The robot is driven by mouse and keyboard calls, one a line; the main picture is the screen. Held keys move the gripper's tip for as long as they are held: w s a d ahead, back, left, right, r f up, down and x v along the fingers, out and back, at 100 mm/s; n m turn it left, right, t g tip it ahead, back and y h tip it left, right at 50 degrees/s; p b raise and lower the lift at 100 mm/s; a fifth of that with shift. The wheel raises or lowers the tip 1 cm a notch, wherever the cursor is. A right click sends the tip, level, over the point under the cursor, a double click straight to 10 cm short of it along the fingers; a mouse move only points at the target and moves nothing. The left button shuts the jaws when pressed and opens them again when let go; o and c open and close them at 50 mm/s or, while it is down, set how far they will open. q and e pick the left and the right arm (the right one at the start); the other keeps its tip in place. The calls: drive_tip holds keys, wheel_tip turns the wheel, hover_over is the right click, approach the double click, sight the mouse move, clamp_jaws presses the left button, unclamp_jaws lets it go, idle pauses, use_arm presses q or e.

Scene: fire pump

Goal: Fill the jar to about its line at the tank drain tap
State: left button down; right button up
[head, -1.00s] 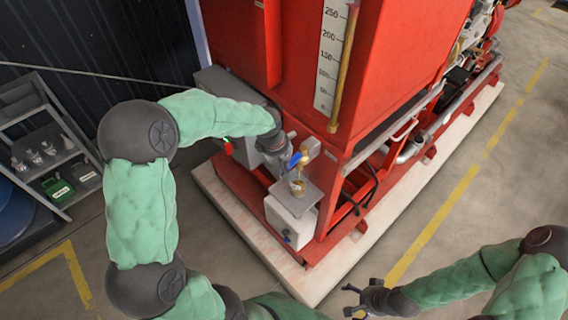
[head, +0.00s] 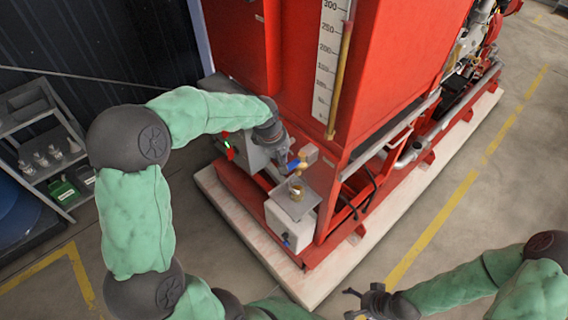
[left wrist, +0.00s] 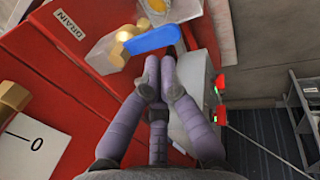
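The drain tap (left wrist: 122,38) is brass and sits on the red tank under a DRAIN label. Its blue lever (left wrist: 152,38) also shows in the head view (head: 293,165). A small clear jar (head: 297,191) with yellowish liquid stands on a grey plate below the tap; the left wrist view cuts it off at the top. Its line and exact level cannot be read. My left gripper (left wrist: 160,68) has its fingers together, with the tips close to the lever; contact is unclear. My right gripper (head: 350,303) is open and empty, low in the head view.
A white container (head: 288,225) is under the plate (head: 308,203). A grey box (left wrist: 190,125) with red and green parts is close beside my left gripper. A shelf (head: 45,140) with bottles stands at left. The floor at right is clear.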

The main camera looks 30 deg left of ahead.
use_arm(q)
wheel_tip(320, 180, up, 8)
drive_tip(key=shift+s+a, duration=0.3)
drive_tip(key=shift+s, duration=0.15)
use_arm(e)
drive_tip(key=shift+a, duration=0.2)
